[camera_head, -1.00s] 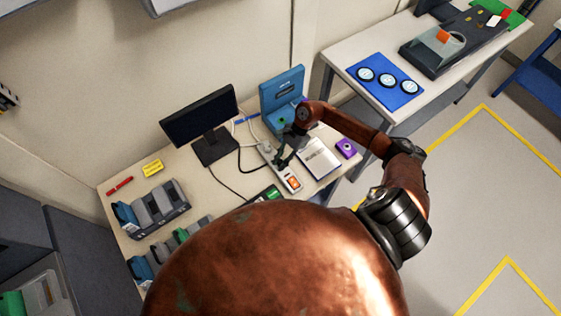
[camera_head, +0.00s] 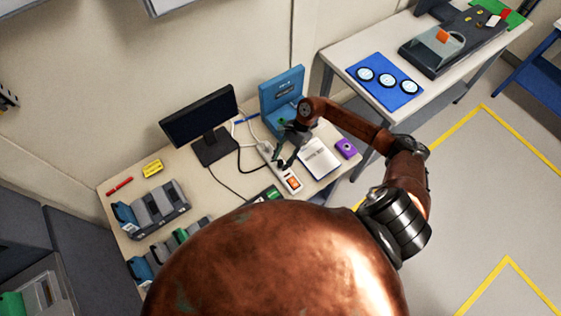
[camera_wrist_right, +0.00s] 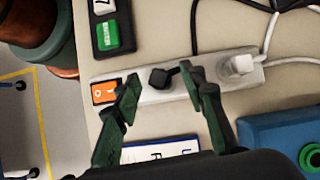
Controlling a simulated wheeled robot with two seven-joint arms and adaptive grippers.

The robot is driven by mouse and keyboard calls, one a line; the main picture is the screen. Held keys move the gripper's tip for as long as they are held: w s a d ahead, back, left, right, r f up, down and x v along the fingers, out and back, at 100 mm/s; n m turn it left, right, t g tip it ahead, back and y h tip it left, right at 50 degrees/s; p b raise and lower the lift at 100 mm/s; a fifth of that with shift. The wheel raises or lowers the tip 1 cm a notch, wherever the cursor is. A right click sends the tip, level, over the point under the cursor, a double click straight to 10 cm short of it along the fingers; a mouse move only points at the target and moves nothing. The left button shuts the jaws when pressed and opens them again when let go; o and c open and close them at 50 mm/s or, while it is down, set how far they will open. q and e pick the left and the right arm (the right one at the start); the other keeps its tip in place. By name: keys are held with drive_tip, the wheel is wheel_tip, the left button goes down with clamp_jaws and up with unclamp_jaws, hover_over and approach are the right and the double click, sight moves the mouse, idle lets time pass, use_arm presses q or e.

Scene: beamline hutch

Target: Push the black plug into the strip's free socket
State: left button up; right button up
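The white power strip (camera_head: 281,172) lies on the desk and also shows in the wrist view (camera_wrist_right: 155,97). The black plug (camera_wrist_right: 160,78) sits on the strip between the orange switch and a white plug (camera_wrist_right: 239,66). How deep it sits, I cannot tell. My right gripper (camera_wrist_right: 160,80) is over the strip with its fingers apart, one on each side of the black plug. The plug is closer to the right-hand finger in the picture; contact is unclear. The right gripper (camera_head: 284,161) is small in the head view. My left gripper is not in view.
A monitor (camera_head: 200,120) and a blue stand (camera_head: 282,92) are behind the strip. A white booklet (camera_head: 320,158) and a purple box (camera_head: 346,148) lie to its right. A green-labelled device (camera_wrist_right: 109,34) is beside the strip. Black and white cables run nearby.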

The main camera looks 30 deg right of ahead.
drive_tip(key=s+v, duration=0.1)
drive_tip(key=v, duration=0.9)
drive_tip(key=shift+w, duration=0.55)
drive_tip(key=shift+r, duration=0.15)
